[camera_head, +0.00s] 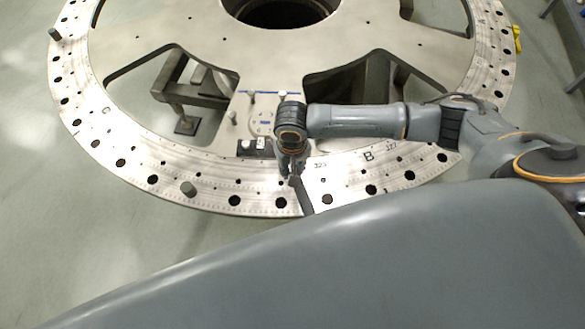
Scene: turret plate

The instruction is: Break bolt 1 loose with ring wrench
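The large round metal turret plate (150,172) fills the upper view, with a ring of dark holes along its rim. A grey bolt head (188,188) stands on the near rim, left of my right gripper. Another bolt (55,34) stands at the far left rim. I cannot tell which is bolt 1. My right gripper (293,174) points down over the near rim and appears shut on a dark bar, likely the ring wrench (304,198). The bar slants toward the near edge; its ring end cannot be made out. My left gripper is not in view.
Small pegs (251,97) and small black and white blocks (250,145) sit on the plate's inner part. Large cut-outs open to the floor and a support stand. A yellow item (517,38) is at the right rim. My grey body covers the bottom right.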

